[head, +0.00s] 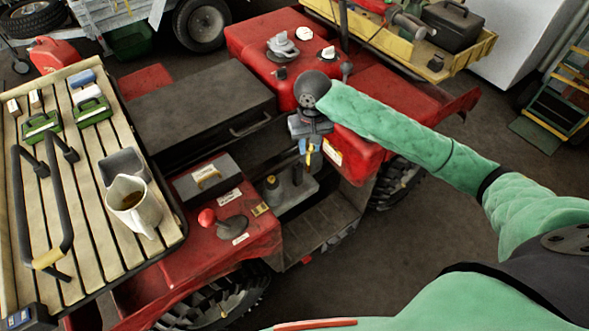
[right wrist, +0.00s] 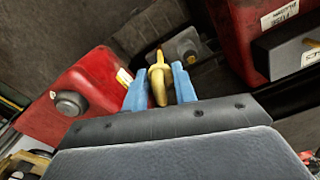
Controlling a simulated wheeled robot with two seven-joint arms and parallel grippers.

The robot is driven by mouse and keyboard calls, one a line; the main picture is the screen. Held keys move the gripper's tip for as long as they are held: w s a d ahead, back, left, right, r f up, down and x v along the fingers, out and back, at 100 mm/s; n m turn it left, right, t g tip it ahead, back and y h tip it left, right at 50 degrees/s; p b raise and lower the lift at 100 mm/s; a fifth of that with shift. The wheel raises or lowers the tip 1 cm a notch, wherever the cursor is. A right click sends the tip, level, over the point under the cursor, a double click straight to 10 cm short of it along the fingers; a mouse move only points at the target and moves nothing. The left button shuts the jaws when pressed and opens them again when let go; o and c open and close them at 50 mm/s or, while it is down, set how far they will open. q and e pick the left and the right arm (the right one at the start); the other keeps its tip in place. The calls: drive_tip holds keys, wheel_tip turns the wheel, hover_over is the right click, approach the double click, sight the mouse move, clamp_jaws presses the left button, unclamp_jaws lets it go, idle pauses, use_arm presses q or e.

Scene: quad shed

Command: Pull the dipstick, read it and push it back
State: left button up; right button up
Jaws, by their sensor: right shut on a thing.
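My right gripper (head: 308,150) points down over the red quad's open middle, its blue fingers (right wrist: 158,84) shut on the dipstick's yellow ring handle. The handle (right wrist: 160,78) shows between the fingers in the right wrist view, and a small part of the yellow handle (head: 309,157) shows below the fingers in the head view. The grey engine (head: 290,192) lies below and left of the gripper. I cannot tell whether the stick is seated in the engine or out of it, and no marks on it can be read. My left gripper is not in view.
The red tank (head: 285,62) stands just behind the gripper. A black seat (head: 200,100) and a grey box (head: 206,180) are to the left. Bare floor (head: 390,260) lies at right.

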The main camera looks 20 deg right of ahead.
drive_tip(key=shift+w+a+r, duration=0.1)
drive_tip(key=shift+a+r, duration=0.1)
drive_tip(key=shift+a, duration=0.25)
drive_tip(key=w+a+f+m, duration=0.3)
drive_tip(key=w+f, duration=0.3)
drive_tip(key=w, duration=0.4)
drive_tip(key=w+d+f+m, duration=0.6)
drive_tip(key=w+f+m, duration=0.3)
drive_tip(key=f+m, duration=0.2)
drive_tip(key=shift+d+f, duration=0.2)
drive_tip(key=shift+f, duration=0.6)
drive_tip(key=shift+f, duration=0.1)
